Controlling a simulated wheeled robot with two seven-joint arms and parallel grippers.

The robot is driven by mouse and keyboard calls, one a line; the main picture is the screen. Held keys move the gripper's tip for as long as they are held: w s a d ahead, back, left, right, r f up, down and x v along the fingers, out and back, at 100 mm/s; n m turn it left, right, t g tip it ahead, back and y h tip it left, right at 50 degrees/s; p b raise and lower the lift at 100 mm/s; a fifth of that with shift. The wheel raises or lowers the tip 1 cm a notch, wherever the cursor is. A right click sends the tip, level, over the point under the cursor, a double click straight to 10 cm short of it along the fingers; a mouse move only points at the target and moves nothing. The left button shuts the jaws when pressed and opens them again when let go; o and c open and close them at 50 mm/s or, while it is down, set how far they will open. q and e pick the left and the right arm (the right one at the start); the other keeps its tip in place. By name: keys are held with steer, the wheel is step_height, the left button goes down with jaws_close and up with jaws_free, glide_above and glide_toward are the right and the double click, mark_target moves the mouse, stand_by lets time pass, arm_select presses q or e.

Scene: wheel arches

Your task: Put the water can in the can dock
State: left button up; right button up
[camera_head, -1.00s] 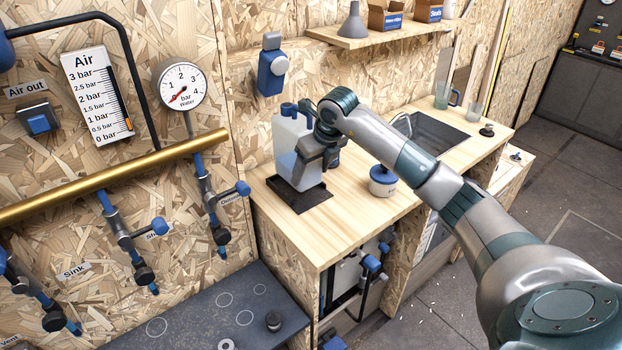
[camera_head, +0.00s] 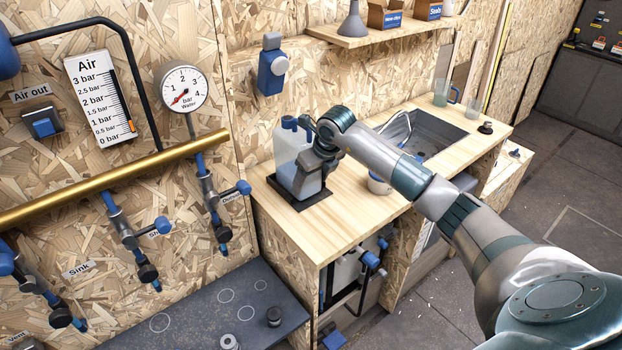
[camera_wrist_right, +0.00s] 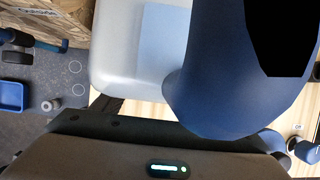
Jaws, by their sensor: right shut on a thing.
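The water can (camera_head: 290,158), a pale translucent jug with a blue cap, stands upright on the wooden worktop. Its base is down inside the black can dock (camera_head: 318,200), whose rim shows around the can's foot. My right gripper (camera_head: 316,160) is shut on the can at its right side, partly hiding it. In the right wrist view the pale can body (camera_wrist_right: 120,55) and a large blue part, likely its handle (camera_wrist_right: 220,85), fill the upper middle. The fingertips are hidden there. My left gripper is in neither view.
A small white pot with a blue lid (camera_head: 378,185) stands right of the can, partly behind my arm. A sink (camera_head: 440,130) lies farther right. A blue wall unit (camera_head: 271,68) and a shelf (camera_head: 385,33) are above. The front worktop is clear.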

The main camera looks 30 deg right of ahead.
steer(key=o, duration=1.7)
steer(key=shift+r, duration=0.2)
steer(key=b+v, duration=0.3)
steer(key=v, duration=0.8)
steer(key=shift+s+r, duration=0.25)
steer(key=shift+r, duration=0.05)
